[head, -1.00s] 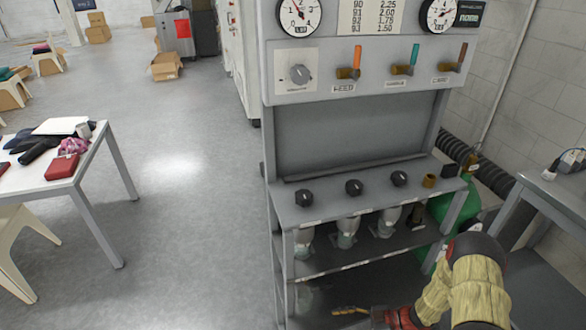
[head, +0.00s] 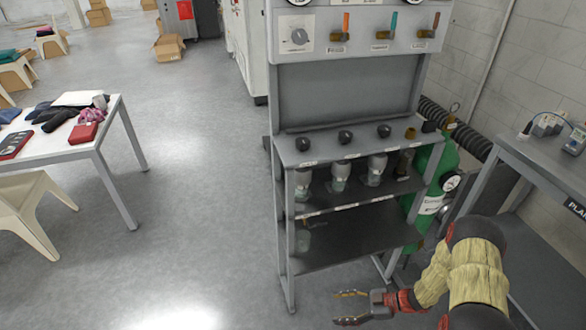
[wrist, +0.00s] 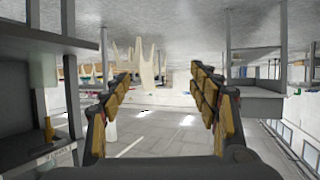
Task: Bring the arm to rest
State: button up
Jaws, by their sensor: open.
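My gripper (head: 350,307) is in the lower part of the head view, in front of the grey ozone washer stand (head: 345,136). Its fingers point left, spread apart, with nothing between them. In the wrist view the two padded fingers (wrist: 160,105) are wide apart and empty. My arm comes in from the lower right of the head view, bent at the elbow. The gripper appears below and in front of the stand's lower shelf; I see no contact with it.
A green cylinder (head: 433,185) stands right of the stand, with a grey bench (head: 545,160) beyond it. A white table (head: 60,150) with clothing and a chair (head: 30,208) are at left. The floor (head: 190,200) between is clear.

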jog(key=w+d+f+m+t+h, duration=0.2)
jog(key=w+d+f+m+h, duration=0.25)
jog(key=d+f+h, duration=0.55)
jog(key=s+d+r+m+g+h, duration=0.25)
jog(key=d+r+m+h, duration=0.45)
jog(key=d+r, duration=1)
jog(key=s+a+r+m+t+y, duration=0.1)
jog(key=s+a+r, duration=0.6)
jog(key=r, duration=0.6)
jog(key=s+a+r+m+t+y, duration=0.1)
jog(key=s+a+r, duration=0.6)
jog(key=r, duration=0.7)
jog(key=s+a+r+m+t+y, duration=0.1)
jog(key=s+a+r+m+t, duration=0.1)
jog(key=s+a+r, duration=0.4)
jog(key=a+r+m, duration=0.1)
jog(key=a+r, duration=0.3)
jog(key=r, duration=0.4)
jog(key=shift+s+a+y, duration=0.3)
jog(key=shift+s, duration=0.1)
